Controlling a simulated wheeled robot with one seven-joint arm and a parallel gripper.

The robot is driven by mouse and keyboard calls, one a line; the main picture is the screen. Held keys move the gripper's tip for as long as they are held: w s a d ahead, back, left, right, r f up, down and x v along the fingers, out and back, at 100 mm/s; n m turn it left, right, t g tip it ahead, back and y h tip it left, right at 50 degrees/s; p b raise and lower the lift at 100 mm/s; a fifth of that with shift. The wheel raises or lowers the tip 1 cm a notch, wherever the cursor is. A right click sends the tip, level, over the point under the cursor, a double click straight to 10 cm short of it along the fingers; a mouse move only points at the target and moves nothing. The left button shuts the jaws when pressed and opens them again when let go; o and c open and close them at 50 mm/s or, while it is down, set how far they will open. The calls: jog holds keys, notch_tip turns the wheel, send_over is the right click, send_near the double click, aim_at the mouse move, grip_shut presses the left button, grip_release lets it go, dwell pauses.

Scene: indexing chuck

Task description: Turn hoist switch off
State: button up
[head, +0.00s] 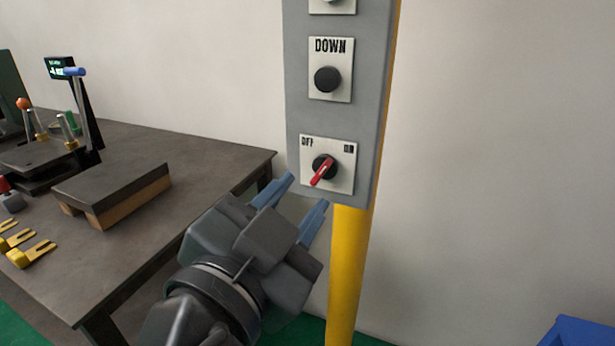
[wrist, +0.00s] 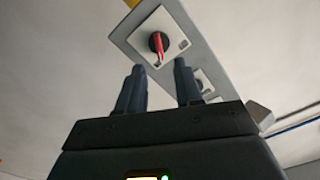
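The hoist switch (head: 323,172) is a black round knob with a red handle on a white plate labelled OFF at upper left and ON at upper right. Its red handle slants from lower left to upper right. The switch also shows in the wrist view (wrist: 158,43), just beyond the fingertips. My gripper (head: 303,193) is open and empty, below the switch plate and pointing up toward it. In the wrist view the two fingers (wrist: 159,67) stand apart with a gap between them and the knob; neither appears to touch it.
The grey control box (head: 298,85) is on a yellow post (head: 349,270). A DOWN button (head: 327,79) sits above the switch. A dark workbench (head: 160,150) with a block, yellow clamps and a fixture stands left. A blue object (head: 585,335) is at lower right.

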aim_at(320, 173)
jog(key=x, duration=0.5)
jog(key=shift+w+d+p, duration=0.15)
jog(key=shift+w+p, duration=0.2)
jog(key=shift+p, duration=0.05)
jog(key=shift+c, duration=0.2)
grip_shut()
